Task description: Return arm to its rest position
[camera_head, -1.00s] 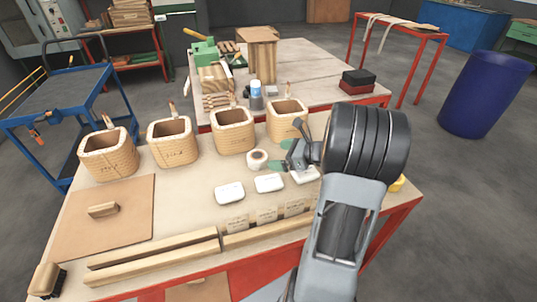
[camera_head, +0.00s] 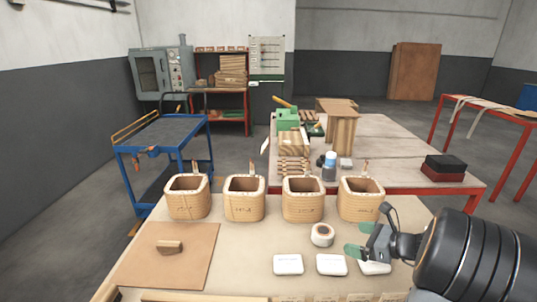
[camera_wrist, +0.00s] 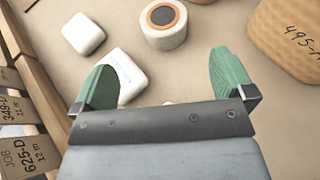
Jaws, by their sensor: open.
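My gripper (camera_head: 361,240) is at the right of the near table in the head view, above the tabletop. Its two green fingers are spread wide in the wrist view (camera_wrist: 168,88), with nothing held between them. My dark arm link reaches in from the lower right of the head view. Below the gripper, a white block (camera_wrist: 122,76) shows partly behind the left finger. A second white block (camera_wrist: 83,34) and a tape roll (camera_wrist: 164,22) lie farther off.
Several coils (camera_head: 302,200) stand in a row along the near table's back. White blocks (camera_head: 288,264) lie in front. A brown board (camera_head: 190,262) bears a wooden block (camera_head: 169,247). A blue cart (camera_head: 165,135) stands left; a second table (camera_head: 395,150) stands behind.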

